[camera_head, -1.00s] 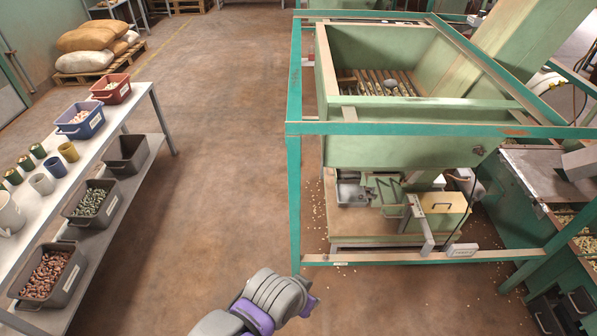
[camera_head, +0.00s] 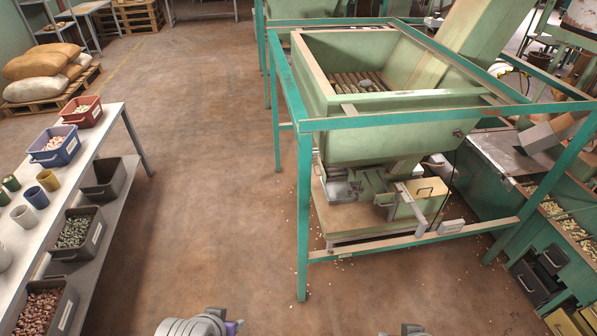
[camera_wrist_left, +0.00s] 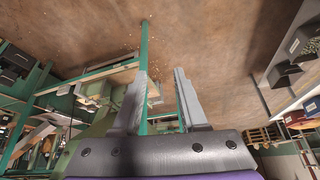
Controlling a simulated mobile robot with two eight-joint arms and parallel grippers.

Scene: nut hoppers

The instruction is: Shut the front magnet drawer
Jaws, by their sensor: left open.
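A cream-yellow drawer-like box (camera_head: 416,207) with a dark handle on its top juts out at the front right below the green hopper (camera_head: 385,135). It looks like the magnet drawer, but how far it stands out I cannot tell. A pale upright bar stands against its front side. My left gripper (camera_wrist_left: 160,74) is open and empty in the left wrist view, over bare floor and near a green frame post. My right gripper is out of view.
A green frame (camera_head: 304,215) surrounds the hopper, with a front post and a low rail between my arm and the box. Dark drawers (camera_head: 530,275) sit in a green cabinet at the lower right. A shelf table (camera_head: 108,135) with bins stands left. The floor between is clear.

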